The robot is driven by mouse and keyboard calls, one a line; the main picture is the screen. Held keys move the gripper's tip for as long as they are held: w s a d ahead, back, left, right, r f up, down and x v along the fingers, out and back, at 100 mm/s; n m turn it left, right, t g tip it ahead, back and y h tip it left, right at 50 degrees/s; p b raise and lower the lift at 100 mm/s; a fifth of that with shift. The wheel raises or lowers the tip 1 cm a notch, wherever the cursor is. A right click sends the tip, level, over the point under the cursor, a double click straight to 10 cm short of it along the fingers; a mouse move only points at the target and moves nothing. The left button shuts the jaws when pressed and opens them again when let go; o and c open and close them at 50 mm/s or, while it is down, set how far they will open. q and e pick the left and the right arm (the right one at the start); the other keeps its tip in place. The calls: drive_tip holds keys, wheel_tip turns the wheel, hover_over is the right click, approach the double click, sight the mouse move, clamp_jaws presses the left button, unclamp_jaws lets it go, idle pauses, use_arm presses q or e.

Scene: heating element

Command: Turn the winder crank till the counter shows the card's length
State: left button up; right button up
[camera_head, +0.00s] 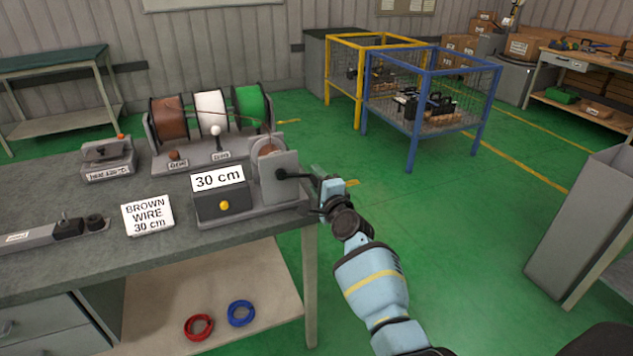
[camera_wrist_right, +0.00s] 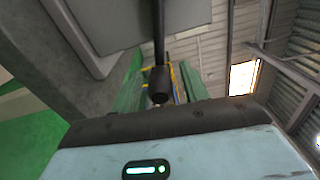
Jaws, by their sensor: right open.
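The winder (camera_head: 275,195) stands at the right end of the bench, its display (camera_head: 218,179) reading "30 cm". The card (camera_head: 148,214) reads "BROWN WIRE 30 cm". The black crank (camera_head: 292,175) sticks out from the winder's right side toward my right gripper (camera_head: 322,186). In the right wrist view, the crank's dark grip (camera_wrist_right: 158,84) lies between the two greenish fingers, which are open; I cannot tell whether they touch it. My left gripper is not in view.
Brown (camera_head: 169,120), white (camera_head: 210,113) and green (camera_head: 250,106) spools stand on a rack behind the winder. A yellow button (camera_head: 224,205) sits below the display. Red (camera_head: 198,327) and blue (camera_head: 240,313) coils lie on the lower shelf.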

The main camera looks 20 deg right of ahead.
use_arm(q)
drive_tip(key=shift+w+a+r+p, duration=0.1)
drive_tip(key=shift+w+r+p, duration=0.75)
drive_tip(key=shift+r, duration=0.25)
use_arm(e)
drive_tip(key=s, duration=0.7)
drive_tip(key=shift+s, duration=0.3)
drive_tip(key=shift+d+f, duration=0.1)
drive_tip(key=s+f+n+g+p, duration=0.1)
drive_tip(key=s+f+n+g, duration=0.3)
drive_tip(key=s+f+n, duration=1.05)
use_arm(q)
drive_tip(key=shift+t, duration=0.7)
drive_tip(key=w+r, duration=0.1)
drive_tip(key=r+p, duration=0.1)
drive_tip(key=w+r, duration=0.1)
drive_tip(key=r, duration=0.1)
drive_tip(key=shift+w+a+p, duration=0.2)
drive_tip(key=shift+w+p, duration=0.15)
drive_tip(key=shift+p, duration=0.05)
use_arm(e)
drive_tip(key=s+a+f+n+g, duration=0.1)
drive_tip(key=s+f+n, duration=0.1)
drive_tip(key=s, duration=0.9)
drive_tip(key=s+a+f+n+g+y, duration=0.1)
drive_tip(key=s+f, duration=0.3)
drive_tip(key=s, duration=0.8)
drive_tip(key=s+a+f+n+g, duration=0.3)
drive_tip(key=s, duration=0.8)
drive_tip(key=shift+s+a, duration=0.25)
